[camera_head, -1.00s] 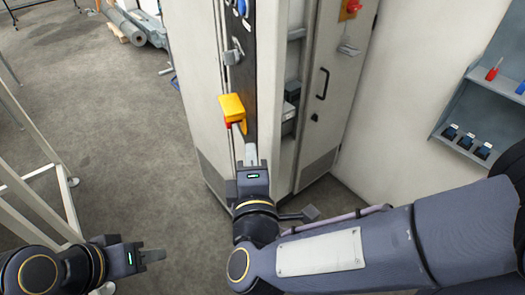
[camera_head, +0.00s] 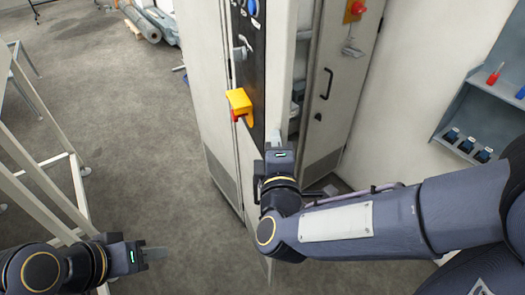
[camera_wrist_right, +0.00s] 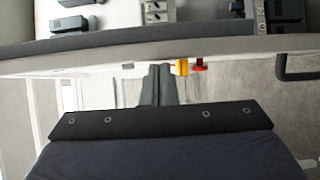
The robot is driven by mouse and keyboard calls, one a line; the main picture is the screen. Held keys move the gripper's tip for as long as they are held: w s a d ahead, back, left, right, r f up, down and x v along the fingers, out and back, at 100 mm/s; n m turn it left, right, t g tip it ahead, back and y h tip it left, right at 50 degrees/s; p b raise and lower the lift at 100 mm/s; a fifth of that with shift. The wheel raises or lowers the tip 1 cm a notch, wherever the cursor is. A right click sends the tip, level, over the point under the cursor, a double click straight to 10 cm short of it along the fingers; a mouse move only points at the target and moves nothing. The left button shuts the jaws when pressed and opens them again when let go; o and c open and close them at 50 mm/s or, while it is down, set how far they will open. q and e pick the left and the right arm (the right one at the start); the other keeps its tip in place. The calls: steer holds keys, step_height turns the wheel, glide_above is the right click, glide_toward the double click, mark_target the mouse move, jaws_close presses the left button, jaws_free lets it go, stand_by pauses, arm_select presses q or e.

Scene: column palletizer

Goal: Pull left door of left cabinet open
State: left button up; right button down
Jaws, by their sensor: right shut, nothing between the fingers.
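The light grey cabinet (camera_head: 205,90) stands in the middle of the head view. Its left door (camera_head: 251,185) is seen steeply from the side and appears ajar, with a dark strip of interior beside it. My right gripper (camera_head: 275,138) is shut and empty, just right of the black panel at the gap. In the right wrist view its fingers (camera_wrist_right: 158,85) are close to a long pale edge; contact cannot be told. My left gripper (camera_head: 153,254) hangs over the floor at lower left, away from the cabinet; its finger gap is not visible.
A yellow-and-red switch (camera_head: 239,101) sticks out beside the black panel. The right door (camera_head: 345,85) carries a black handle (camera_head: 325,84) and red knob (camera_head: 357,7). A pale frame (camera_head: 40,180) stands left; a shelf (camera_head: 478,105) hangs right.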

steer(key=d, duration=0.2)
steer(key=w+d, duration=0.1)
steer(key=d, duration=0.1)
steer(key=shift+w, duration=0.2)
